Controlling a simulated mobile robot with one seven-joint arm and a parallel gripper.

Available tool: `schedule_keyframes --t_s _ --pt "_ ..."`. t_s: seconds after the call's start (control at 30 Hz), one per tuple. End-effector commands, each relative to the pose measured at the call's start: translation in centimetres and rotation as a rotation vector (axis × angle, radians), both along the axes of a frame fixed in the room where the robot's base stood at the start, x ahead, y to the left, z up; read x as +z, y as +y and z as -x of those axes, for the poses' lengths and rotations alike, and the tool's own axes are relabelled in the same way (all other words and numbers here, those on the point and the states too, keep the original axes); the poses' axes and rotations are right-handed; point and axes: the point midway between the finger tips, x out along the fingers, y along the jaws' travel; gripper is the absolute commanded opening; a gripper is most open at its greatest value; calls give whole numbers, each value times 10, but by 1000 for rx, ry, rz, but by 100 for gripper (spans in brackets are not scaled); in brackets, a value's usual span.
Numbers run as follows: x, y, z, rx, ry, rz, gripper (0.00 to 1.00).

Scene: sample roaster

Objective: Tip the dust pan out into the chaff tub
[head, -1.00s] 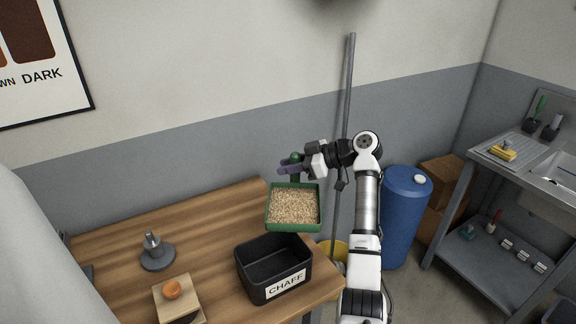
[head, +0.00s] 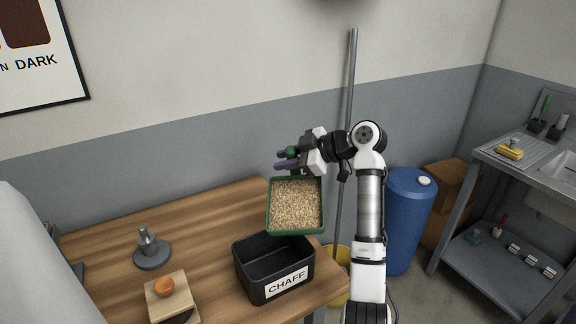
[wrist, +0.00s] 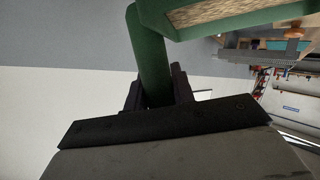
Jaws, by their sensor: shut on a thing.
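The dust pan is a square green pan (head: 269,213) filled with pale tan chaff. It is held up above the far side of the chaff tub, its front edge lower than its back. My gripper (head: 288,158) is shut on its green handle, which shows in the wrist view (wrist: 150,62) between the dark fingers (wrist: 160,90). Part of the pan's underside and rim also shows there. The chaff tub (head: 283,287) is a black open box labelled CHAFF at the table's front right. The inside that I can see looks empty and dark; the pan hides its back rim partly.
The wooden table (head: 200,235) has free room left of the tub. A grey metal tamper-like piece (head: 151,250) and a wooden block with an orange knob (head: 166,290) stand there. A grey pole (head: 346,110), a yellow bucket (head: 342,262) and a blue barrel (head: 405,220) are to the right.

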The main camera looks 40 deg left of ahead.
Motion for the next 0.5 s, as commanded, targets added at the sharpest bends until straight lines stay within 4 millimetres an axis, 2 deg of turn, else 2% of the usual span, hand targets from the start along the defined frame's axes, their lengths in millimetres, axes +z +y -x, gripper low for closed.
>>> schedule_keyframes --t_s 0.2,0.5 --pt "1 -2 8 0 -95 -22 0" --pt "13 -5 25 1 -223 -47 0"
